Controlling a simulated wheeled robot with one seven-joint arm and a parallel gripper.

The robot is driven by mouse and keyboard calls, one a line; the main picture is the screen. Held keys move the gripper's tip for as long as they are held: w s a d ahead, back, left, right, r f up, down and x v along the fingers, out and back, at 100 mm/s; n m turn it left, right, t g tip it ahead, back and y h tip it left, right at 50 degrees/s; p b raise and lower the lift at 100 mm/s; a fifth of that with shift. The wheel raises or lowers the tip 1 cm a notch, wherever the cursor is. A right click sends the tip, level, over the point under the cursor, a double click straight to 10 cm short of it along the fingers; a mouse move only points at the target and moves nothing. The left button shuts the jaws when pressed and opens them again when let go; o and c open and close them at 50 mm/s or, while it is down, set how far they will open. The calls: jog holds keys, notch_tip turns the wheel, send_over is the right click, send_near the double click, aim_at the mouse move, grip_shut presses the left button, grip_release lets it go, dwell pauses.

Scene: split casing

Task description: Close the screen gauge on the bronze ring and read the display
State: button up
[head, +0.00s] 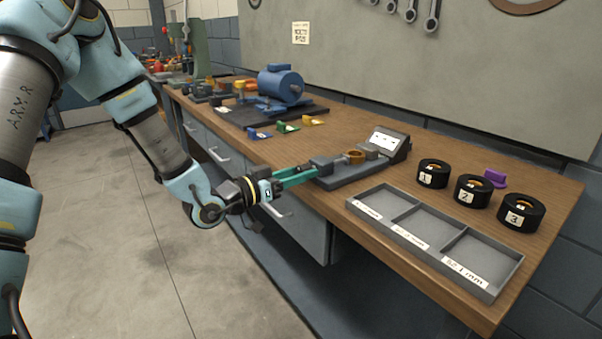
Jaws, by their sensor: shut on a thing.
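The screen gauge (343,176) is a grey bench device on the wooden workbench, with a tilted display (386,140) at its far right end. The display is lit, but its marks are too small to read. The bronze ring (355,157) sits on the gauge between its grey blocks; I cannot tell whether both blocks touch it. My gripper (311,170), with green fingers, reaches in from the left and is shut on the gauge's left sliding block (321,165). The fingertips partly hide where they meet it.
A grey tray (398,217) with three labelled compartments lies in front, empty. Three black numbered cups (432,173) and a purple piece (495,178) stand to the right. A blue motor (281,85) and small coloured pieces (287,128) are farther back. The bench's front edge runs below my gripper.

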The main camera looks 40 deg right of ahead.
jog(key=shift+f+b, duration=0.1)
jog(key=shift+b, duration=0.25)
grip_shut()
jog(key=shift+f+m+b, duration=0.15)
jog(key=shift+m+b, duration=0.85)
jog(key=shift+b, duration=0.15)
jog(key=m+b, duration=0.2)
jog(key=b, duration=0.1)
jog(key=shift+f+m, duration=0.1)
jog(key=shift+m, duration=0.2)
jog(key=m+b, duration=0.3)
jog(key=b, duration=0.2)
jog(key=shift+m+b, duration=0.3)
jog(key=shift+b, duration=0.05)
jog(key=m+b, duration=0.3)
jog(key=b, duration=0.2)
jog(key=shift+m, duration=0.3)
jog(key=m+b, duration=0.6)
jog(key=b, duration=0.4)
jog(key=shift+f, duration=0.1)
jog(key=m+b, duration=0.4)
jog(key=b, duration=0.1)
jog(key=shift+r+m+b, duration=0.35)
jog(key=shift+m+b, duration=0.35)
jog(key=shift+b, duration=0.35)
